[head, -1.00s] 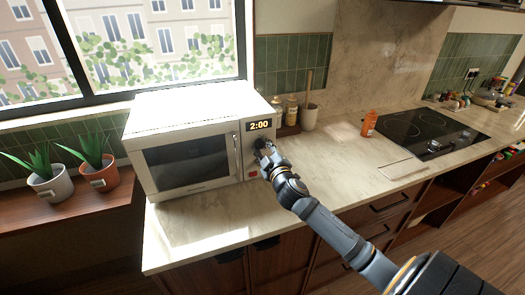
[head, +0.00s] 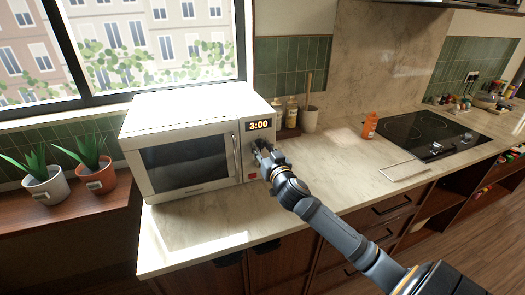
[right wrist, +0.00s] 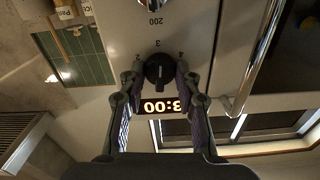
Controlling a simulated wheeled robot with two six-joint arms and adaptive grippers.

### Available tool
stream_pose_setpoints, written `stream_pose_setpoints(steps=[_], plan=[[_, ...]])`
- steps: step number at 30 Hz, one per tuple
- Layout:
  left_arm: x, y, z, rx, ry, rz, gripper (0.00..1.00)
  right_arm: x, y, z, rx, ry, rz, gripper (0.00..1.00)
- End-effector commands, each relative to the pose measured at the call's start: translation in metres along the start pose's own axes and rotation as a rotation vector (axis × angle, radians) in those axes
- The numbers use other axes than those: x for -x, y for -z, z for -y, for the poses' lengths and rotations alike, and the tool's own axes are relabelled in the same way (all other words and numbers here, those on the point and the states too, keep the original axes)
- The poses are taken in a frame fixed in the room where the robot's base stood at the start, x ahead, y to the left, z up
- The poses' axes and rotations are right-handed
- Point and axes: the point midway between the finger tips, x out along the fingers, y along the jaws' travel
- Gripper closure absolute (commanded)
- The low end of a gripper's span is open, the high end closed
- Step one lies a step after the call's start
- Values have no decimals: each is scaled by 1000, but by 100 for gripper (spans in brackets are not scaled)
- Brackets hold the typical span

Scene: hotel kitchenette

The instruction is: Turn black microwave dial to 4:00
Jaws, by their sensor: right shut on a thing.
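The white microwave (head: 185,112) stands on the counter, with its door shut. Its display (head: 259,125) reads 3:00; in the right wrist view the display (right wrist: 160,106) appears upside down. The black dial (right wrist: 159,70) is on the control panel just under the display, with a light pointer mark on it. My right gripper (head: 262,147) is at the dial; in the right wrist view its two fingers (right wrist: 155,76) are closed on the dial's sides, one on each side. In the head view the gripper mostly hides the dial. My left gripper is not in view.
The microwave door handle (head: 236,155) is close to the left of my right gripper. Bottles (head: 292,112) and a utensil crock (head: 309,119) stand behind right. An orange bottle (head: 370,126) and a cooktop (head: 431,135) are farther right. The counter in front is clear.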

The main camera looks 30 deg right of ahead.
Motion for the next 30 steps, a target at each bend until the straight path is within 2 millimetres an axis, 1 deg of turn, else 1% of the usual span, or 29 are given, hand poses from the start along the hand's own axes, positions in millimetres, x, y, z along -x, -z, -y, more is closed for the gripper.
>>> stream_pose_setpoints(steps=[1, 21, 30], plan=[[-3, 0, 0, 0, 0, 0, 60, 0, -4, -1, -42, -2, 6, 99], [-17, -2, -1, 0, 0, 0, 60, 0, -5, -1, -665, -5, 7, 99], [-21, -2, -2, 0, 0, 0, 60, 0, -5, -1, -859, -5, 7, 99]])
